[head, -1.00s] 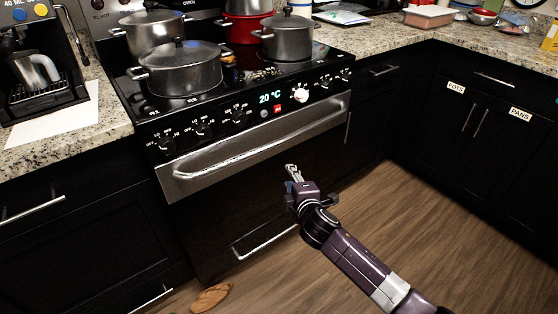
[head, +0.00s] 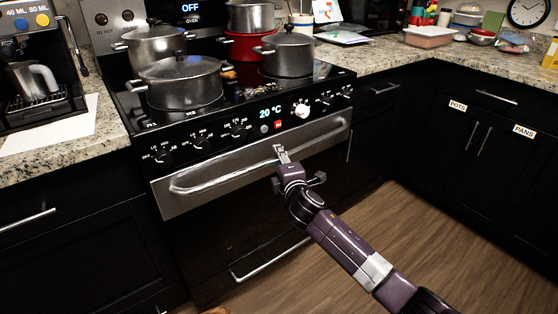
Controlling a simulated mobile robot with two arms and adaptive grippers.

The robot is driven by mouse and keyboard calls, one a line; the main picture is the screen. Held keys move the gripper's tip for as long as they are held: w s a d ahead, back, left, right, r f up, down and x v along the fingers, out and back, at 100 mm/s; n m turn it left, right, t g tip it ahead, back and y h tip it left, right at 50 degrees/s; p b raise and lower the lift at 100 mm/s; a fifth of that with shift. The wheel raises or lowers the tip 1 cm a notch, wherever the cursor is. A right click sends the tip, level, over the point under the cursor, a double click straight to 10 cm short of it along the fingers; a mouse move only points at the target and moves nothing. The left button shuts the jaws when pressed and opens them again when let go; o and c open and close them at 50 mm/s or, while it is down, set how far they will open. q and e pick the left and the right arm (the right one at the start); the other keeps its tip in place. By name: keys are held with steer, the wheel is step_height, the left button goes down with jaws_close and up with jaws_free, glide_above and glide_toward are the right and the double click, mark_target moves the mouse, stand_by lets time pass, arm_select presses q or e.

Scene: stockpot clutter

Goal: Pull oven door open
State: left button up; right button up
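The oven door (head: 235,225) is shut, dark, with a steel band across its top. Its long silvery handle (head: 222,176) runs along that band, rising to the right. My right gripper (head: 281,152) comes in from the lower right. Its fingertips overlap the right half of the handle in the head view. I cannot tell whether they touch it or stand in front of it, or how far apart they are. My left gripper is out of view.
Several pots, including a lidded one (head: 182,84), stand on the black cooktop above the door. Black cabinets (head: 462,150) flank the oven on both sides. The wooden floor (head: 425,240) in front of the oven is clear at the right.

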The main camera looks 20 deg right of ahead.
steer(key=shift+w, duration=0.1)
steer(key=shift+c, duration=0.6)
jaws_close()
steer(key=shift+f, duration=0.1)
